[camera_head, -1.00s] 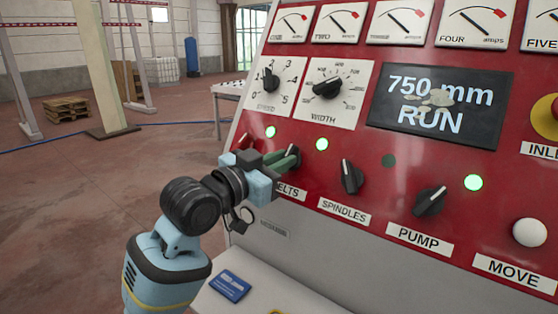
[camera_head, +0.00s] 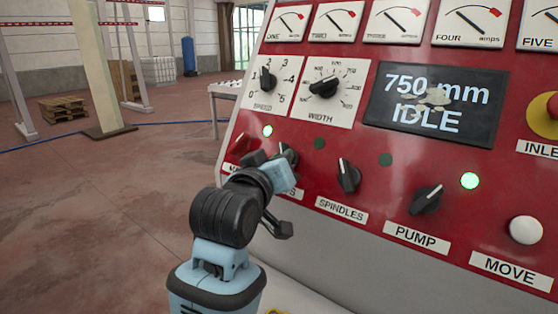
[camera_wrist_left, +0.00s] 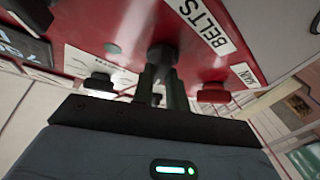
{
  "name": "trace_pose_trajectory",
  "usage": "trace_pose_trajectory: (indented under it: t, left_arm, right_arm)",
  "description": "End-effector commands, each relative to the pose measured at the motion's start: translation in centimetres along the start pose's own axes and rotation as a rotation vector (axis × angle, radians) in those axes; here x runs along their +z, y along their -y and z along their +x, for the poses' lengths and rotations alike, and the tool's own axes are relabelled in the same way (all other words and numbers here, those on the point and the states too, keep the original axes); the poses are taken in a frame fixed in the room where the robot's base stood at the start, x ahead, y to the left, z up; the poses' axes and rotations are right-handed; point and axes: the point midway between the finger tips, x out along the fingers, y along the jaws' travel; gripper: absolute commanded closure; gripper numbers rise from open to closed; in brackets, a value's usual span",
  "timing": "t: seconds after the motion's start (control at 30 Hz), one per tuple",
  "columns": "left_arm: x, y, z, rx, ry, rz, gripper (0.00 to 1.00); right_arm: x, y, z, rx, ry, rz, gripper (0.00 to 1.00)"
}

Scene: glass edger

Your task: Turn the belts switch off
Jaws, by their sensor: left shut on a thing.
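The belts switch is a black knob on the red sloping panel (camera_head: 400,160), mostly hidden behind my left gripper in the head view. My left gripper (camera_head: 277,160) is at the switch, its fingers closed on the knob. In the left wrist view the fingers (camera_wrist_left: 158,85) reach to the black belts knob (camera_wrist_left: 162,54), below the BELTS label (camera_wrist_left: 212,30). The lamp above the belts switch (camera_head: 319,143) is dark. The display (camera_head: 432,103) reads 750 mm IDLE. My right gripper is not in view.
To the right are the spindles knob (camera_head: 348,176), the pump knob (camera_head: 425,199) with a lit green lamp (camera_head: 469,180), and a white MOVE button (camera_head: 525,229). A red knob (camera_wrist_left: 212,92) sits close beside my fingers in the wrist view.

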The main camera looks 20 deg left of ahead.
Motion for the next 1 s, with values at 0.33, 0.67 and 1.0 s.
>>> trace_pose_trajectory:
  t: [0.33, 0.67, 1.0]
  left_arm:
    - [0.03, -0.02, 0.02, -0.015, 0.002, -0.023, 1.0]
    - [0.03, -0.01, 0.02, -0.014, 0.001, -0.023, 0.7]
    - [0.01, -0.02, 0.02, -0.014, 0.001, -0.021, 0.64]
  right_arm:
    - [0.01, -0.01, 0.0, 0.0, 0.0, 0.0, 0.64]
    - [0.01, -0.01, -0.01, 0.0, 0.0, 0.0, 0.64]
    - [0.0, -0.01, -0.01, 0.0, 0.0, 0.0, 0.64]
